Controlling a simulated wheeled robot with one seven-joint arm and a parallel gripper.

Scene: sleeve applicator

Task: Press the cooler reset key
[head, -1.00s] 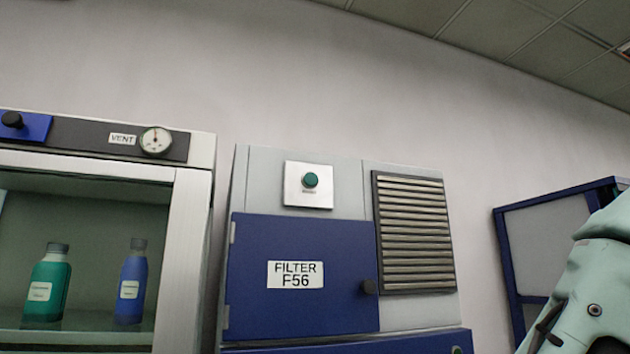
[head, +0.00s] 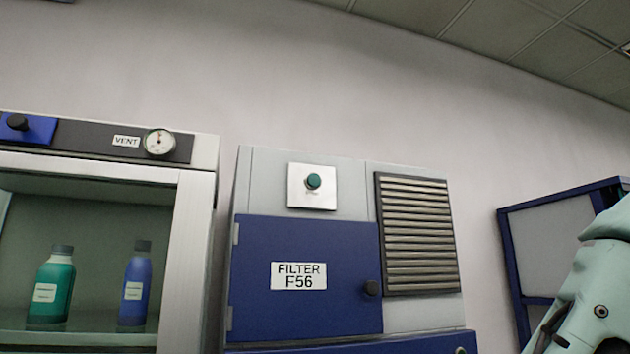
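A round green push button (head: 313,181) sits on a square white plate (head: 304,200) high on the front of a grey and blue cabinet. Small marking under the button is too small to read, so I cannot tell whether it is the cooler reset key. Below it is a blue door (head: 300,240) with a label (head: 299,276) reading "FILTER F56" and a dark knob (head: 371,288). My pale green arm shows at the lower right edge. My gripper is out of view.
A louvred vent (head: 417,235) is on the cabinet's right side. A glass-fronted case at left holds a green bottle (head: 51,290) and a blue bottle (head: 133,290), under a gauge (head: 159,142) marked "VENT". A blue-framed panel (head: 550,245) stands at right behind my arm.

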